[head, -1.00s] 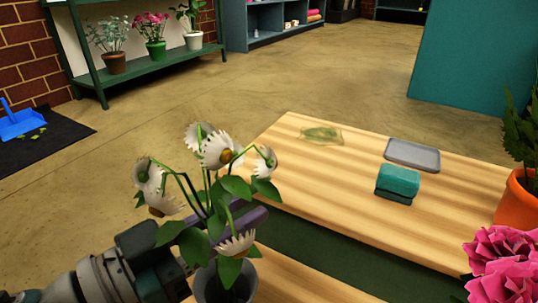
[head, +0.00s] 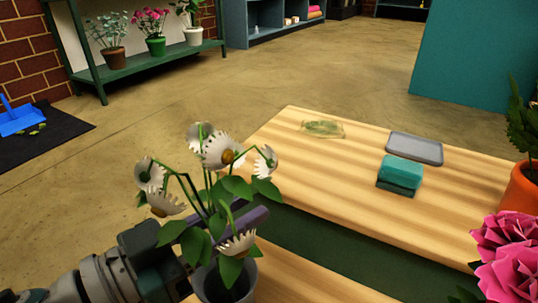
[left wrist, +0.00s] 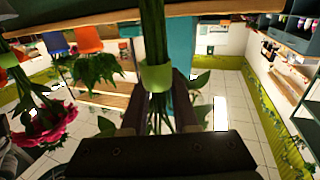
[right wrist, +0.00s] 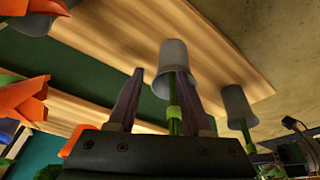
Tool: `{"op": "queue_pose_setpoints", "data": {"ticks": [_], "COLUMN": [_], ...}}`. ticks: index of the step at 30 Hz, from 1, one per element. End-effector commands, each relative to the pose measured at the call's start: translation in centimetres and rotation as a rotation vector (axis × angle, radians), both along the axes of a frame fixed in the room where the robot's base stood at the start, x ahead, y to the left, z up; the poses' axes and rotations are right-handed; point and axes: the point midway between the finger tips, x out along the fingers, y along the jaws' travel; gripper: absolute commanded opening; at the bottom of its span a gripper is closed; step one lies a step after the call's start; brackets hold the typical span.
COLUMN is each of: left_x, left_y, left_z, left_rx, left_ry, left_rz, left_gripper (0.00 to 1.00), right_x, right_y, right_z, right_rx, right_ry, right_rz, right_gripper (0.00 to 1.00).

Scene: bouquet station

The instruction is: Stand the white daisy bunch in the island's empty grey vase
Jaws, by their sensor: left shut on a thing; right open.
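The white daisy bunch (head: 222,150) stands nearly upright at lower centre in the head view. My left gripper (head: 250,218) is shut on its stems; in the left wrist view the green band (left wrist: 156,77) sits between the fingers. A grey vase (head: 240,288) is just below the bunch. Leaves cover part of its mouth, so how deep the stems reach is unclear. The right wrist view is inverted: two grey vases (right wrist: 175,62) (right wrist: 237,105) show, each with green stems. My right gripper (right wrist: 160,95) is open, with banded stems visible between its fingers; whether it touches them is unclear.
Beyond a green-sided gap, a wooden surface (head: 330,180) holds a teal block (head: 400,174), a grey tray (head: 414,149) and a clear packet (head: 323,128). Pink flowers (head: 508,255) and an orange pot (head: 521,192) crowd the right side.

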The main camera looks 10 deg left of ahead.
Motion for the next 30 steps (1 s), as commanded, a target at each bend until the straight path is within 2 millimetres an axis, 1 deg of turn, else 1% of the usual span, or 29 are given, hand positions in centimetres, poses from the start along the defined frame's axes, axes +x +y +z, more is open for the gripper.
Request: {"op": "queue_pose_setpoints", "data": {"ticks": [23, 29, 30], "left_x": [0.04, 0.03, 0.03], "left_y": [0.01, 0.0, 0.0], "left_z": [-0.93, -0.87, -0.87], "left_rx": [0.0, 0.0, 0.0], "left_ry": [-0.001, -0.001, -0.001], "left_rz": [0.0, 0.0, 0.0], "left_gripper": [0.0, 0.0, 0.31], "right_x": [0.0, -0.01, -0.01], "right_y": [0.08, 0.13, 0.13], "right_z": [-0.68, -0.63, -0.63], "right_rx": [0.003, 0.005, 0.005], "right_ry": [0.0, 0.001, 0.001], "right_rz": [-0.002, -0.003, -0.004], "right_gripper": [0.5, 0.5, 0.5]}}
